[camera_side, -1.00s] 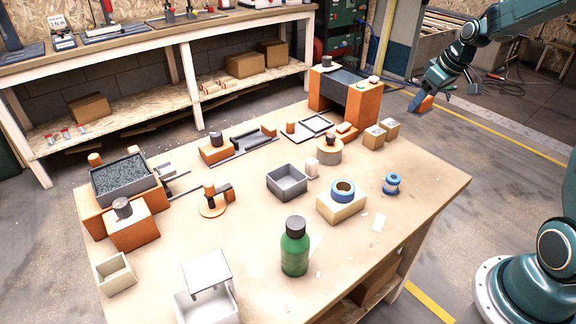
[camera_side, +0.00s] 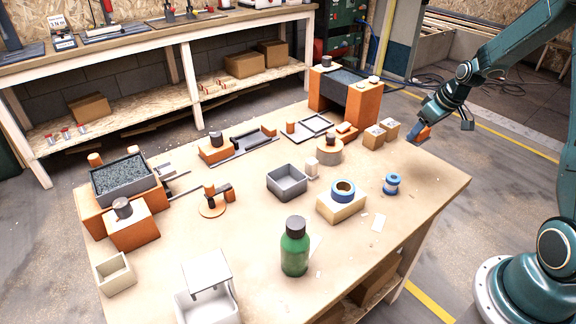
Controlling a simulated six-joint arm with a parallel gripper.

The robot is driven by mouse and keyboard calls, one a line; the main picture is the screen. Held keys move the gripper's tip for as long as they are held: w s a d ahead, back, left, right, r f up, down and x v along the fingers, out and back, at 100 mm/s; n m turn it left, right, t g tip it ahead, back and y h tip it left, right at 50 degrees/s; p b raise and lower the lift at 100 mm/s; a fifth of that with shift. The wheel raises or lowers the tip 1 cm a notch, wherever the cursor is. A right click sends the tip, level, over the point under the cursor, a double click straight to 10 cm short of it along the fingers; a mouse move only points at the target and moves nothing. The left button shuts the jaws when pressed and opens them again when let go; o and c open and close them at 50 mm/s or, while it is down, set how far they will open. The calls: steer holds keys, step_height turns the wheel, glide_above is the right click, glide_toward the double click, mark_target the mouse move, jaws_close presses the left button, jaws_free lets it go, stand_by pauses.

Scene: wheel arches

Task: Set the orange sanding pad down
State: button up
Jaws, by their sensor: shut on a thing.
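The orange sanding pad (camera_side: 424,132) is small, with a blue-grey underside, and shows at the right of the side view. My gripper (camera_side: 427,122) is shut on it from above. The fingertips are small and partly hidden by the pad.
A blue spool (camera_side: 392,184) and a tape roll on a wooden block (camera_side: 341,205) stand nearer. A large orange fixture (camera_side: 360,105) stands at the back. The table's right corner is clear.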

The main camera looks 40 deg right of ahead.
step_height(320, 180, down, 7)
steer(key=shift+f, duration=0.2)
steer(key=shift+f, duration=0.1)
steer(key=shift+f, duration=1.8)
steer(key=shift+f, duration=0.1)
steer(key=o, duration=1)
steer(key=v, duration=1.2)
steer(key=shift+a, duration=0.1)
